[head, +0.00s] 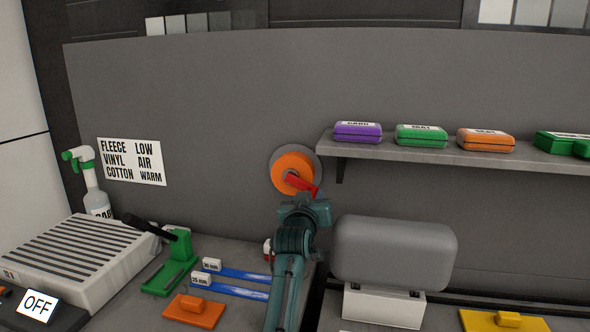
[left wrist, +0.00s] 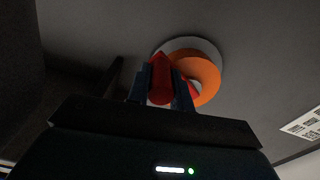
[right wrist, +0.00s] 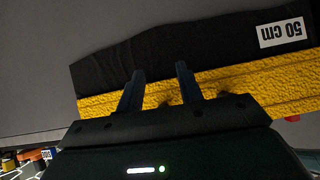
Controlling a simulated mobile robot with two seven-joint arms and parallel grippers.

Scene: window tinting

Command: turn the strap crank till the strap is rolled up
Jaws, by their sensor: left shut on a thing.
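The strap crank is an orange disc (head: 291,172) on a grey round plate fixed to the grey wall panel, with a red handle (head: 302,184). My left gripper (head: 304,200) is at the lower right of the disc and is shut on the red handle. In the left wrist view, the red handle (left wrist: 161,84) sits between the two fingers, with the orange disc (left wrist: 197,75) behind it. No loose strap can be made out at the crank. My right gripper (right wrist: 160,72) shows only in the right wrist view, open, with nothing clearly held.
A shelf (head: 437,157) with purple, green and orange boxes is right of the crank. A grey rounded block (head: 393,252) on a white base stands below it. A slatted unit (head: 75,262) is at left. The right wrist view shows a yellow textured strip (right wrist: 275,85) and a black sheet (right wrist: 200,50).

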